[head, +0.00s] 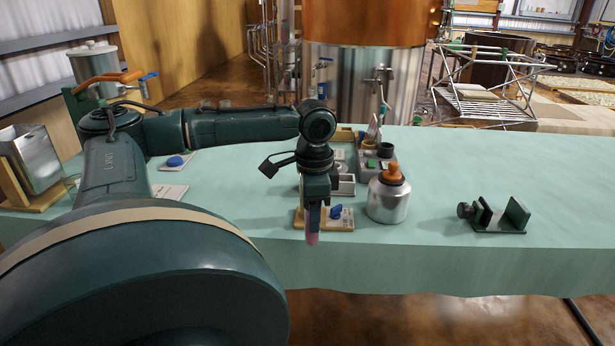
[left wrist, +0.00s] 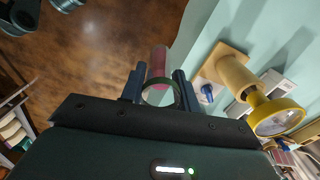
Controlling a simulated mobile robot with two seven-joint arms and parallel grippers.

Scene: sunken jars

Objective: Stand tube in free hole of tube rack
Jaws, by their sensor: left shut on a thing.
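My left gripper (head: 313,205) points down at the front of the table and is shut on a tube (head: 312,238) with pinkish contents. The tube hangs roughly upright below the fingers, near the table's front edge. In the left wrist view the tube (left wrist: 158,62) sticks out between the two dark fingers, with its round rim towards the camera and bare floor beyond it. A grey block (head: 374,172) with green and dark round spots stands behind the gripper, to its right. It looks like the tube rack, but the silver bottle partly hides it, so I cannot tell which holes are free.
A silver bottle (head: 388,203) with an orange cap stands right of my gripper. A wooden base with a blue knob (head: 337,212) lies close beside the tube. A dark green cradle (head: 497,216) stands farther right. The table (head: 560,190) is clear at the right.

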